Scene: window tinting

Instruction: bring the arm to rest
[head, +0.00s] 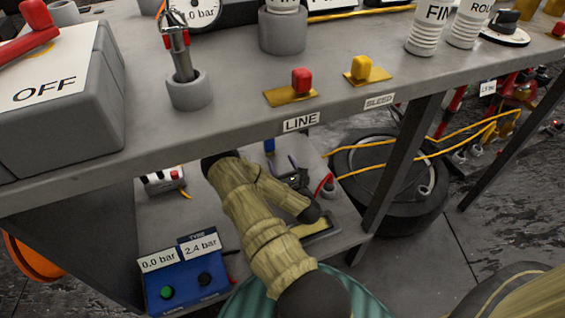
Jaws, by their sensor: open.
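My arm (265,228), with khaki sleeves and black joints, is bent in front of the bench's lower shelf (205,216). It rises from the bottom of the head view, folds at a black joint below the bench top's front edge, and comes back down to the right. Its lower end lies over the right part of the lower shelf. I cannot make out my gripper's fingers there. No held thing can be seen.
The grey bench top (230,125) overhangs the arm. It carries an OFF box (60,100), a tool in a grey holder (190,90), a red knob (302,80) and a yellow knob (361,68). A blue gauge box (185,285) sits low left. A tyre (385,165) and yellow hoses lie right.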

